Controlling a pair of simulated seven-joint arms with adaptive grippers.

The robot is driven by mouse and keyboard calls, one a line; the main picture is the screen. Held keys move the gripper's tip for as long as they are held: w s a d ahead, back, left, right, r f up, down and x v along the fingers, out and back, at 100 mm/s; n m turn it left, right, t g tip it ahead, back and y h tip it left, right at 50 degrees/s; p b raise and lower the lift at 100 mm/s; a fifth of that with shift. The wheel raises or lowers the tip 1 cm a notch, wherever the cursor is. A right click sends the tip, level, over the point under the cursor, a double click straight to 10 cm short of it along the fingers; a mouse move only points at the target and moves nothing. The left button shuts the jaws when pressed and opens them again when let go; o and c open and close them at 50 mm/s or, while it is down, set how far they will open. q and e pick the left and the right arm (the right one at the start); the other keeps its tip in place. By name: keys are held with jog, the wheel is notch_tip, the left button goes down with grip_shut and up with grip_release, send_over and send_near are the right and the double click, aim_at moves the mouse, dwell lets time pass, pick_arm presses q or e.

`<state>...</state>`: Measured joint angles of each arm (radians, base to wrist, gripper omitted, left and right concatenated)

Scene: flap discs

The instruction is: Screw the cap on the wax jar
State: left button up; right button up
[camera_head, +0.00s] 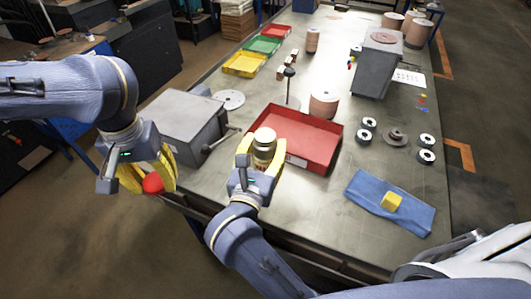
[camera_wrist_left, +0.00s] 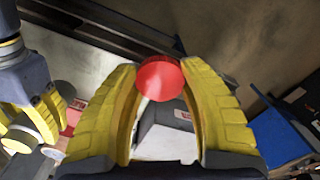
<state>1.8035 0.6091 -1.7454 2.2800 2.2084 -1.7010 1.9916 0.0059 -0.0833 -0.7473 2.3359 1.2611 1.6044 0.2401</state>
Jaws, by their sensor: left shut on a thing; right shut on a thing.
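The red cap (camera_head: 153,183) is held between the yellow fingers of my left gripper (camera_head: 150,178), beyond the table's front left edge. The left wrist view shows the cap (camera_wrist_left: 160,79) as a round red disc between the fingertips. The wax jar (camera_head: 264,148), with a pale round top and amber body, is upright in my right gripper (camera_head: 262,155), in front of the red tray. The cap and jar are well apart, with the cap left of the jar. The left wrist view shows my right gripper (camera_wrist_left: 38,130) at its left edge; its fingers partly hide the jar.
The red tray (camera_head: 322,165) lies behind my right gripper. A grey box (camera_head: 180,125) with a lever stands between the two grippers at the back. A blue cloth (camera_head: 370,200) with a yellow block (camera_head: 391,201) lies to the right. The table middle is partly clear.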

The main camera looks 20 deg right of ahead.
jog(key=shift+r, duration=0.2)
jog(key=o, duration=0.8)
jog(key=c, duration=0.8)
jog(key=shift+c, duration=0.2)
